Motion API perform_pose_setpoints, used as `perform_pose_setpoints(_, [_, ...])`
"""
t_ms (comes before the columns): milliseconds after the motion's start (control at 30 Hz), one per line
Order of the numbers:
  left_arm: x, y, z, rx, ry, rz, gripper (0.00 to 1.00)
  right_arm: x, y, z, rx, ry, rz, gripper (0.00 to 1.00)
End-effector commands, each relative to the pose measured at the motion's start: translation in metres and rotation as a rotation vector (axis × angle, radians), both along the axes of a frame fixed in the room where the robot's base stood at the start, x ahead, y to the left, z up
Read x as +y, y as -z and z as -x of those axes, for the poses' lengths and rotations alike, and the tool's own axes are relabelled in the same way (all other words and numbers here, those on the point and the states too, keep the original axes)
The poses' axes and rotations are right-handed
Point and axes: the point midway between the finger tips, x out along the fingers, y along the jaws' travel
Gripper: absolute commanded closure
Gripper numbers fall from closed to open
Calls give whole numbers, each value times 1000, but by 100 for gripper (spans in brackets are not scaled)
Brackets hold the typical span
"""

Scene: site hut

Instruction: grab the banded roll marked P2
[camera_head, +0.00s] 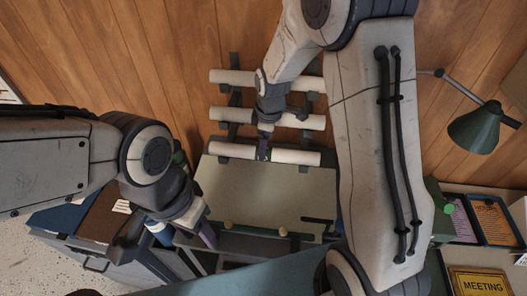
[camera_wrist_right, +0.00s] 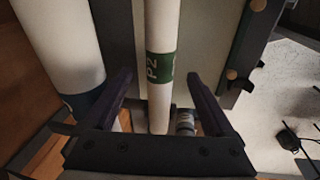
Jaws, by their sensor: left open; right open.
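The roll marked P2 (camera_wrist_right: 159,28) is a slim white tube with a green band lettered P2. In the head view it is the lowest roll (camera_head: 295,157) on the wall rack, its band mostly behind my right gripper (camera_head: 264,148). In the right wrist view it runs between the spread fingers of my right gripper (camera_wrist_right: 162,80), with a gap on each side. My left gripper (camera_head: 190,232) is open and empty, low at the left, away from the rack.
Two other white rolls (camera_head: 300,120) (camera_head: 230,77) lie higher on the rack. A thicker roll with a blue band (camera_wrist_right: 88,103) is close beside my right gripper. A pale board (camera_head: 265,190) stands below the rack. A green lamp (camera_head: 477,131) is at right.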

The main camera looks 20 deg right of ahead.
Motion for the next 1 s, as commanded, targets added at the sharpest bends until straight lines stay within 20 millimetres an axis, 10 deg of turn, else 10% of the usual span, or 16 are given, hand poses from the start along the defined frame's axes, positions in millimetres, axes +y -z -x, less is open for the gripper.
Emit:
perform_pose_setpoints(600, [0,-14,0,0,2,0,50,1,46,-7,1,0,0,10])
perform_pose_setpoints(833, [0,-14,0,0,2,0,50,1,46,-7,1,0,0,98])
perform_pose_setpoints(1000, [0,-14,0,0,2,0,50,1,46,-7,1,1,-1,100])
